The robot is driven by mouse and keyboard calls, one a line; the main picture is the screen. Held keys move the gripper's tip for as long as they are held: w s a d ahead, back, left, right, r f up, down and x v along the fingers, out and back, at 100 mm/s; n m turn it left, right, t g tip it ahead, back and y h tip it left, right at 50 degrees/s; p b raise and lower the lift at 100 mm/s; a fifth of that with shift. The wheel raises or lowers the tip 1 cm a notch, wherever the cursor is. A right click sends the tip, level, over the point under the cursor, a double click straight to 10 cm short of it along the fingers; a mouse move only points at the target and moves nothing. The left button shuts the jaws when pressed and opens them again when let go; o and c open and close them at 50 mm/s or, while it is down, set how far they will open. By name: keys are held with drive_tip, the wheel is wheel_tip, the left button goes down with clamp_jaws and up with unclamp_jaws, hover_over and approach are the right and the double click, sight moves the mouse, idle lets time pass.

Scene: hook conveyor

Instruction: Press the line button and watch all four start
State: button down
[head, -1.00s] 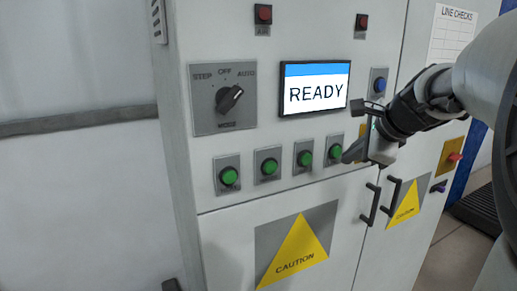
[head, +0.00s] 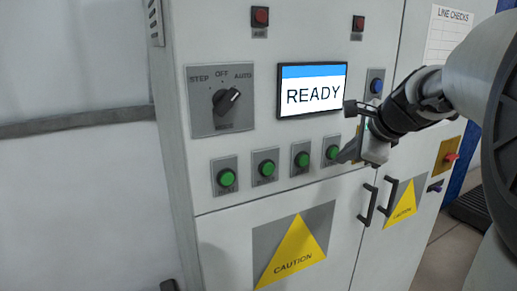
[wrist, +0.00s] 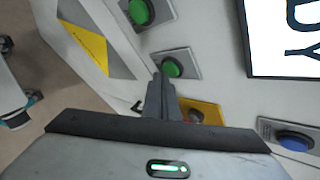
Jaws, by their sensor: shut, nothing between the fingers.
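A row of several green buttons on grey plates crosses the light grey cabinet. The rightmost green button (head: 332,152) is just left of my gripper (head: 343,158), whose fingers are shut and empty. In the wrist view, the fingertips (wrist: 160,78) lie right by a green button (wrist: 172,67); I cannot tell whether they touch its plate. Another green button (wrist: 138,11) shows at the top there. The screen (head: 312,90) reads READY. The mode knob (head: 226,100) points toward AUTO. The labels under the green buttons are too small to read.
A blue button (head: 376,86) sits above my wrist. A red knob on a yellow plate (head: 447,157) is at right. Two red buttons, left (head: 260,17) and right (head: 358,23), sit above. Black door handles (head: 368,204) stick out below my gripper.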

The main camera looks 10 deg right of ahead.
drive_tip(key=shift+w+a, duration=0.15)
drive_tip(key=shift+w, duration=0.2)
idle(0.7)
idle(0.4)
drive_tip(key=shift+s+d, duration=0.3)
drive_tip(key=shift+s, duration=0.45)
